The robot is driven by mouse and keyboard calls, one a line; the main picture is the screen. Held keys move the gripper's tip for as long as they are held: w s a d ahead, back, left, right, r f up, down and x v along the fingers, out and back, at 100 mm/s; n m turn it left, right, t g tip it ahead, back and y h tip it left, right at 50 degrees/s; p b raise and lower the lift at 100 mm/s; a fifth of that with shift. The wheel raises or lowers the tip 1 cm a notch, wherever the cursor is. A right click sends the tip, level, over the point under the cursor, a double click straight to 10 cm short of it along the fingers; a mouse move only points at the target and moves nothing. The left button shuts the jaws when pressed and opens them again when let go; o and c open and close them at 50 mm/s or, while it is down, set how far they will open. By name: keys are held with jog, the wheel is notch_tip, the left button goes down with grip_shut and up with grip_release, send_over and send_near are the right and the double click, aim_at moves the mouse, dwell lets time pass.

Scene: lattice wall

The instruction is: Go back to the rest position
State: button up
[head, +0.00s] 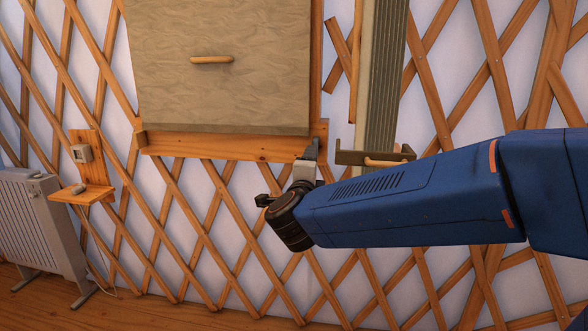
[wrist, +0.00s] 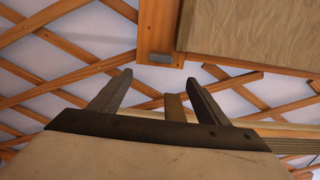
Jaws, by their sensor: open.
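My gripper (head: 311,152) is in front of the lattice wall, just below the lower right corner of a framed board. In the wrist view its two fingers (wrist: 158,84) are spread apart with nothing held between them. A short wooden piece (wrist: 174,107) shows in the gap, beyond the fingers. The board (head: 225,100) is pale, with a wooden handle (head: 212,60) across it, and sits above a wooden ledge (head: 225,147). My blue arm reaches in from the right and hides part of the wall.
A ribbed vertical strip (head: 384,90) with a small wooden bracket (head: 362,158) at its foot is close to the right of my gripper. A white radiator (head: 38,222) stands at the far left beside a small wooden shelf (head: 82,194). The floor (head: 150,308) below is clear.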

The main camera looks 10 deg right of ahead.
jog(key=s+a+f+n+g+y, duration=0.1)
jog(key=s+f+n+g+y, duration=0.15)
jog(key=s+n+y, duration=0.4)
jog(key=s+a+f+n+g+y, duration=0.2)
jog(key=s+f+n+y, duration=0.2)
jog(key=n, duration=0.6)
jog(key=s+d+f+n+g+h, duration=0.2)
jog(key=s+d+f, duration=0.3)
jog(key=s, duration=0.5)
jog(key=s+d+f+n+g+h, duration=0.1)
jog(key=s+d+f+n+g, duration=0.3)
jog(key=s+f, duration=0.4)
jog(key=s+d+g, duration=0.1)
jog(key=s+d, duration=0.1)
jog(key=s, duration=0.1)
jog(key=shift+d+f+h, duration=0.15)
jog(key=shift+f+h, duration=0.1)
jog(key=shift+h, duration=0.1)
